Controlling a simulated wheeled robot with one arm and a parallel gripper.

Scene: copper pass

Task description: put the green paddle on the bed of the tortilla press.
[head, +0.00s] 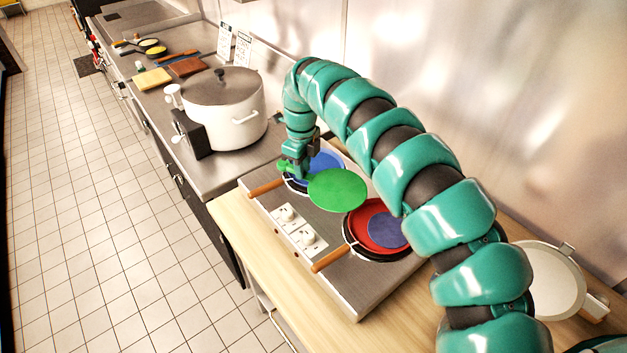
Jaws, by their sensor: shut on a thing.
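The green paddle (338,191) is a flat round disc with a short green handle at its left. My gripper (291,168) is shut on that handle, and the disc hangs over the two-burner cooktop, between the two pans. A pale round, rimmed thing (556,283) at the lower right, with a tab at its far edge, looks like the tortilla press. My arm hides its left part. Its bed shows no paddle on it.
The cooktop (259,203) holds a pan with a blue disc (326,162) and a red pan (372,222) with a purple-blue disc (388,230). A white pot (232,117) stands behind left. Boards and small pans lie farther back. The wooden counter front (245,240) is bare.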

